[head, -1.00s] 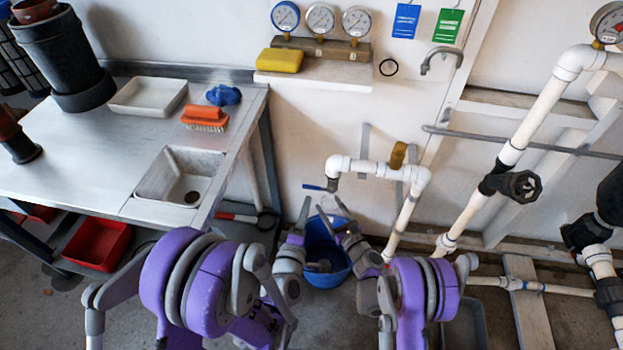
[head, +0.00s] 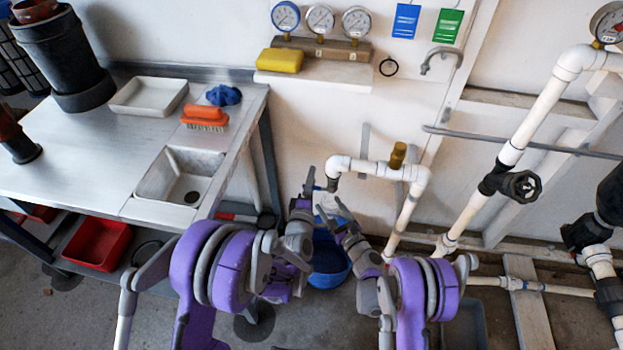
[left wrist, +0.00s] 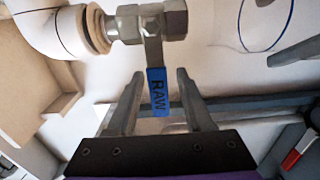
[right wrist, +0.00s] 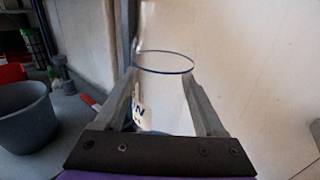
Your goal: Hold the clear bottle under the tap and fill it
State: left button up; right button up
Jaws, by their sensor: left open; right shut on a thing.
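The clear bottle (right wrist: 168,95) with a blue ring line is between my right gripper's fingers (right wrist: 165,105), which are shut on it; a white label shows low on it. In the head view the bottle is hard to make out by my right gripper (head: 330,212). Its blue line also shows in the left wrist view (left wrist: 241,30). The tap (head: 333,184) ends the white pipe. Its blue lever marked RAW (left wrist: 158,92) hangs between the fingers of my open left gripper (left wrist: 155,95), with gaps on both sides. In the head view my left gripper (head: 309,178) is beside the tap.
A blue bucket (head: 330,262) stands on the floor below the grippers. A steel bench with a sink (head: 160,180) is at left. White pipes with a black valve (head: 515,186) stand at right. A grey bucket (right wrist: 25,125) shows in the right wrist view.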

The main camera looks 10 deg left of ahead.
pick_arm(q)
jog(key=shift+w, duration=0.2)
grip_shut()
dwell(1.4)
